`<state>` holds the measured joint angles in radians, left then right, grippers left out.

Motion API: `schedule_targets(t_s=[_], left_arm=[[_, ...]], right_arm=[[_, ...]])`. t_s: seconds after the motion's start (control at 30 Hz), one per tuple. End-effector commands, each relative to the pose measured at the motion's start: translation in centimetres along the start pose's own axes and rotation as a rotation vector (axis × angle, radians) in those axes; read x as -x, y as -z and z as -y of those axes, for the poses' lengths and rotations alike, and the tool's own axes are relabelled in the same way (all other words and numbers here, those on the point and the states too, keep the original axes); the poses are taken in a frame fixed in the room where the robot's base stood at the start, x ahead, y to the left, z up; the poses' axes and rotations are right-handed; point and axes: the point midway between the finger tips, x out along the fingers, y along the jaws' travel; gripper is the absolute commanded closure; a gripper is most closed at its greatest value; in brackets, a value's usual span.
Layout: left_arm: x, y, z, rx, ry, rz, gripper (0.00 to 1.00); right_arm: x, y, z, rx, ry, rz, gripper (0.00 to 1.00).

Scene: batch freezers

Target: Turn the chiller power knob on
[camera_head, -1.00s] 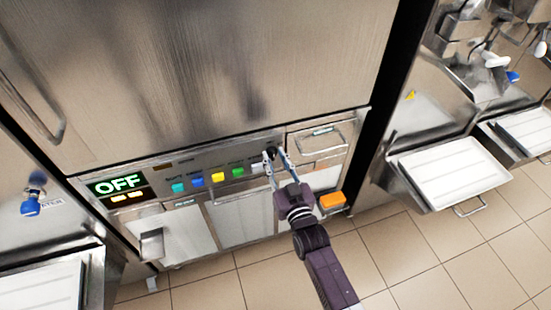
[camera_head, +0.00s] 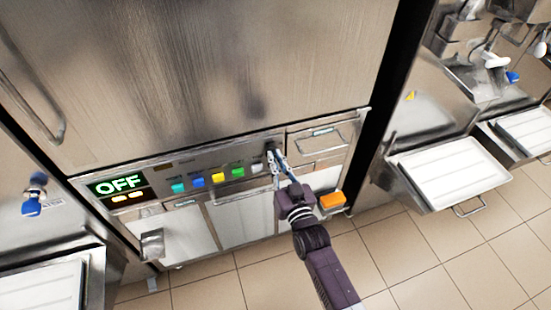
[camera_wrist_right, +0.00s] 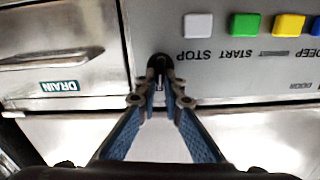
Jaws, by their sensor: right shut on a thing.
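The chiller's front panel (camera_head: 205,170) carries a row of coloured buttons and a display (camera_head: 118,186) reading OFF in green. The black power knob (camera_wrist_right: 160,62) is at the end of the row beside the white STOP button (camera_wrist_right: 198,25), seen in the right wrist view. My right gripper (camera_head: 272,158) reaches up to the panel's right end. In the right wrist view its fingertips (camera_wrist_right: 160,82) are closed around the knob, hiding part of it. My left gripper is in neither view.
White trays (camera_head: 452,172) stand at the right. Tiled floor is clear in front.

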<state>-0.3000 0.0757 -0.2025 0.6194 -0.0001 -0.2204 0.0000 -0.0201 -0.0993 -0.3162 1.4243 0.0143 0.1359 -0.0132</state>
Motion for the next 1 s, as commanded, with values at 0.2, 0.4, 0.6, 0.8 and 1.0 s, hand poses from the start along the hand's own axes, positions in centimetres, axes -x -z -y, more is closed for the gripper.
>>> schedule_targets(t_s=[0.2, 0.4, 0.6, 0.8, 1.0], left_arm=[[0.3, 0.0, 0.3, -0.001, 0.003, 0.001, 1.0], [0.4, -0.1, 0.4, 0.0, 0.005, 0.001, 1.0], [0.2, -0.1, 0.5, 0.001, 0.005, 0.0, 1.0], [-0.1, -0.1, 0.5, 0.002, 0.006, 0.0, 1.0], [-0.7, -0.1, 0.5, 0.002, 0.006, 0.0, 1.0]], right_arm=[[0.0, 0.0, -0.1, -0.168, 0.002, 0.002, 1.0], [0.0, -0.1, -0.3, -0.358, 0.002, 0.002, 1.0], [0.0, -0.2, -0.5, -0.548, 0.002, 0.001, 1.0], [0.0, -0.4, -0.6, -0.74, 0.002, 0.001, 1.0], [0.0, -0.6, -0.8, -0.929, 0.001, 0.001, 1.0]])
